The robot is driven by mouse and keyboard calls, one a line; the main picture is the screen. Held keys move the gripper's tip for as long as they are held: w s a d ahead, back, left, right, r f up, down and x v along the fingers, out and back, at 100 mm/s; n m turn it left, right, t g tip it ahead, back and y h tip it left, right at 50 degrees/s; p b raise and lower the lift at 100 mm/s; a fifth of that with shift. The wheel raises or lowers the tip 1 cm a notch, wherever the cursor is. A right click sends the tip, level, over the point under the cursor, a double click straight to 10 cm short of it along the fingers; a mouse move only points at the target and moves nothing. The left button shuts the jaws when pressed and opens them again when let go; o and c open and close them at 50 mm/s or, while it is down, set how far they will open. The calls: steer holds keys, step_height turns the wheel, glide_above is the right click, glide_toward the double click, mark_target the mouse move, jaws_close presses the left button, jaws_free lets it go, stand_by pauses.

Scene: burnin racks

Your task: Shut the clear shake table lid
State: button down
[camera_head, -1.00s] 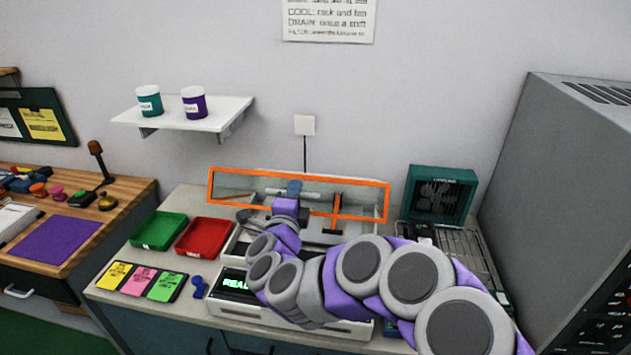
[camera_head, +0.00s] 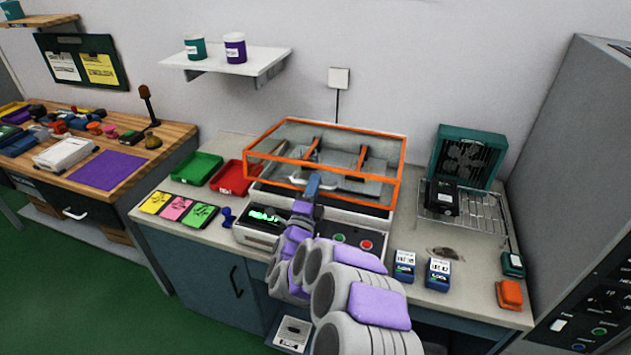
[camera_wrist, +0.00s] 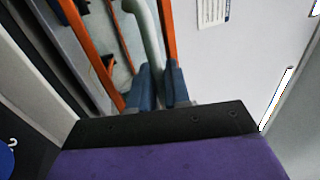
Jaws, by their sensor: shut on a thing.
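My gripper (camera_head: 313,183) is at the middle of the lid's front. In the wrist view, the blue fingers (camera_wrist: 160,88) are shut around the pale grey-green handle (camera_wrist: 150,35). The orange frame (camera_wrist: 90,50) runs beside it. My arm hides part of the shake table's front, between its lit display and its green and red buttons.
A red tray (camera_head: 231,190) and a green tray (camera_head: 185,178) stand left of the shake table. To its right are a wire rack (camera_head: 478,210) with a black device and a green fan (camera_head: 465,155). Two small labelled units (camera_head: 404,266) stand at the front right.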

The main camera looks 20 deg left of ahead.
steer(key=shift+f+t, duration=0.4)
steer(key=shift+f, duration=0.4)
steer(key=shift+d+r, duration=0.1)
steer(key=shift+r, duration=0.1)
steer(key=c, duration=1.3)
jaws_free()
